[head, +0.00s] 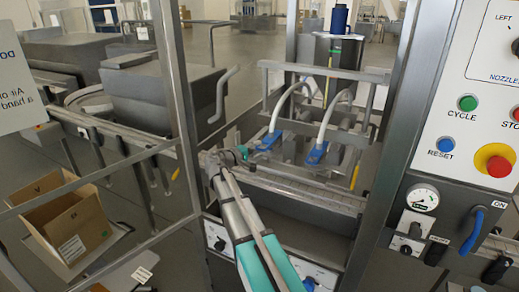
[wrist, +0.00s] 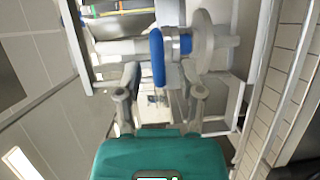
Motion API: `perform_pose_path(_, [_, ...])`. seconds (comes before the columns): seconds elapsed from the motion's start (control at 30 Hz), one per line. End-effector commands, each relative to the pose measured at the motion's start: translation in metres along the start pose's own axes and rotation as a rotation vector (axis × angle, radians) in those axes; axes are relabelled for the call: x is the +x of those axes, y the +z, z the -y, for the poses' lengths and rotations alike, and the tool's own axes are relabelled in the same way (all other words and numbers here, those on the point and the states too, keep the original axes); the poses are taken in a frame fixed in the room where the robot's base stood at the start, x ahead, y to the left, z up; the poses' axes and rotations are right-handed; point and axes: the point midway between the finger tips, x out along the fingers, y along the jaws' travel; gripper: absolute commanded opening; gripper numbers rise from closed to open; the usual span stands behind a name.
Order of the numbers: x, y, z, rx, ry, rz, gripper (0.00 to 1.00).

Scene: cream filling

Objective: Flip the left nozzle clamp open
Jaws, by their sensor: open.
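The left nozzle clamp (head: 268,141) is a blue piece at the foot of a white curved hose, on the machine's filling frame. The right nozzle clamp (head: 317,152) is a similar blue piece under the other hose. My gripper (head: 240,155) is to the left of and slightly below the left clamp, small in the head view. In the wrist view my gripper (wrist: 163,78) is open, its two fingers apart. A blue lever (wrist: 158,57) stands upright at the gap between the fingertips, beside a pale round fitting. I cannot tell whether the fingers touch it.
A metal rail (head: 310,190) runs along the machine's front. An upright post (head: 175,90) stands left of my arm. A control panel (head: 470,120) is on the right. An open cardboard box (head: 65,225) sits at the lower left.

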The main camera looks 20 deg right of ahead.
Motion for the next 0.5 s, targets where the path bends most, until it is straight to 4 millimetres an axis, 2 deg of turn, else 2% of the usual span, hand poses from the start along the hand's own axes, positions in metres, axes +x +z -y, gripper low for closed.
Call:
perform_pose_path(0.37, [0.0024,-0.0002,0.0000,0.000,0.000,-0.001,0.48])
perform_pose_path(0.5, [0.0023,-0.0001,0.0000,0.000,0.000,0.000,0.22])
